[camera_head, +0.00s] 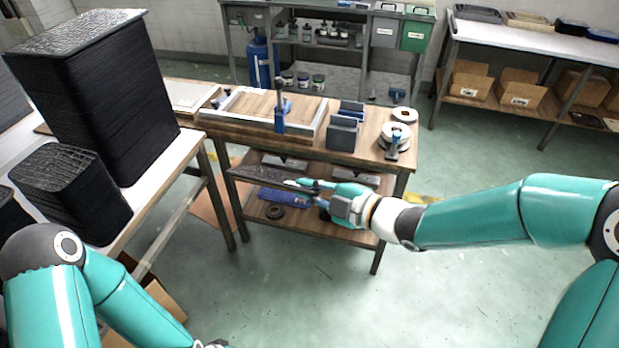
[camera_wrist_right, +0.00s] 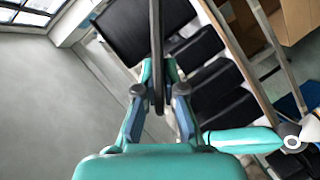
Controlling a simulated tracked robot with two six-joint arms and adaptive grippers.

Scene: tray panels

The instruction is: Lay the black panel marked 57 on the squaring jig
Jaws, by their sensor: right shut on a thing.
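My right gripper (camera_head: 308,184) is shut on a thin black panel (camera_head: 258,175), held by its edge in front of the wooden bench. In the right wrist view the same panel (camera_wrist_right: 157,50) shows edge-on between the fingers of the right gripper (camera_wrist_right: 159,85). I cannot read any number on it. The squaring jig (camera_head: 322,118), a wooden board with pale rails and a blue clamp, lies on the bench top, behind and above the held panel. Its board looks empty.
Tall stacks of black panels (camera_head: 100,90) and lower stacks (camera_head: 75,190) stand on a white-topped table at left. Blue-grey holders (camera_head: 343,130) and tape rolls (camera_head: 395,135) sit on the bench (camera_head: 372,150), right of the jig. Open floor lies in front and right.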

